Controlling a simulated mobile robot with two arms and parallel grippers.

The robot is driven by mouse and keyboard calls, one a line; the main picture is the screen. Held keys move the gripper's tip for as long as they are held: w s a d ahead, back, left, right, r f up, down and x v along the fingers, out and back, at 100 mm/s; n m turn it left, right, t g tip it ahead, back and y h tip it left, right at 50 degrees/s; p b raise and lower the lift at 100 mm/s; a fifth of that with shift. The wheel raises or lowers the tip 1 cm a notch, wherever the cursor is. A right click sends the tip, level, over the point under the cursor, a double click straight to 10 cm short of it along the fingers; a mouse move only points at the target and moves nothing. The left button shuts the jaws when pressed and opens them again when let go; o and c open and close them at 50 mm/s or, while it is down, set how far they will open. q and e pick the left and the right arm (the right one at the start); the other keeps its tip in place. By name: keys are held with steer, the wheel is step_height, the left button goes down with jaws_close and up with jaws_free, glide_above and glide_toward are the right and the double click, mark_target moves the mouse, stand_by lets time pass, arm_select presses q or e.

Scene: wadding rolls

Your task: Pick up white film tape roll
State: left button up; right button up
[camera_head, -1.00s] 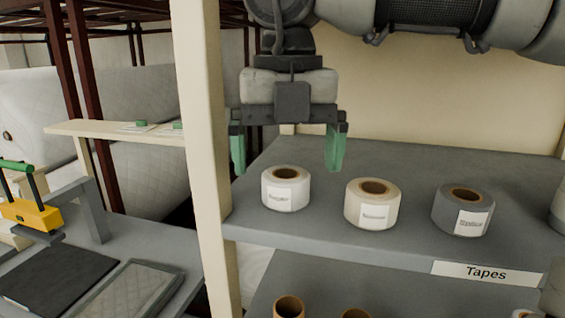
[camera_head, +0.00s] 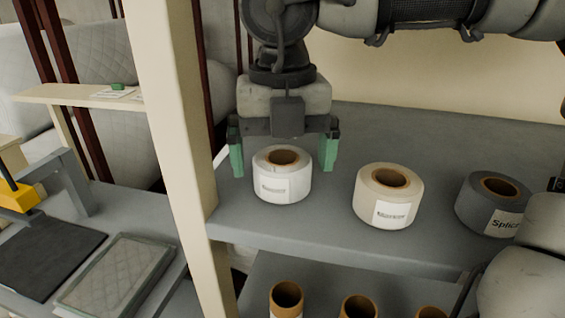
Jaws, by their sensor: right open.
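The white film tape roll (camera_head: 283,186) stands upright on the grey shelf, at its left end, with a small label on its front and a brown core. My right gripper (camera_head: 284,157) points down just above and behind the roll. Its green fingers are open, one to each side of the roll's upper part, and it holds nothing. Whether the fingers touch the roll cannot be told. My left gripper is not in view.
A cream roll (camera_head: 388,203) and a grey roll (camera_head: 489,211) stand to the right on the shelf (camera_head: 330,243). A cream post (camera_head: 173,120) rises close on the left. Brown cores (camera_head: 287,298) are on the level below. A quilted pad (camera_head: 118,274) lies at lower left.

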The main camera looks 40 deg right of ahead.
steer(key=shift+f, duration=0.9)
steer(key=shift+c, duration=0.5)
steer(key=c, duration=0.9)
steer(key=shift+r, duration=0.1)
